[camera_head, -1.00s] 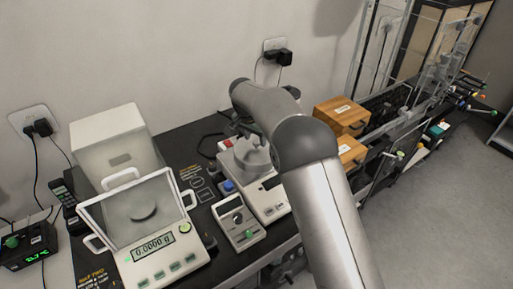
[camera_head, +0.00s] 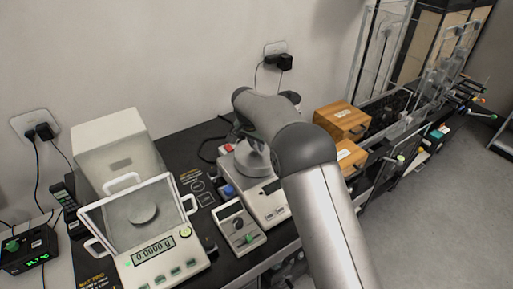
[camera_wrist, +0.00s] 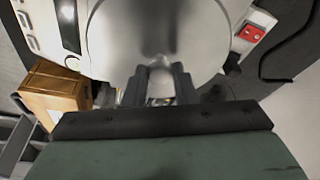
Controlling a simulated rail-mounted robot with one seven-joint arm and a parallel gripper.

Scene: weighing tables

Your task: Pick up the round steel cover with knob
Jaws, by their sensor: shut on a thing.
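The round steel cover (camera_wrist: 130,25) fills the upper middle of the wrist view as a large, smooth grey disc. In the head view part of the cover (camera_head: 252,163) shows above a white balance (camera_head: 268,205), behind my arm. The arm hides my fingers and the knob there. I cannot tell whether the cover still touches the balance.
A small white control unit (camera_head: 238,226) stands in front of the balance. A second balance with a raised frame (camera_head: 160,255) and a pale box (camera_head: 112,150) are at left. Wooden boxes (camera_head: 340,119) stand at right. A red part (camera_wrist: 251,33) is close beside the cover.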

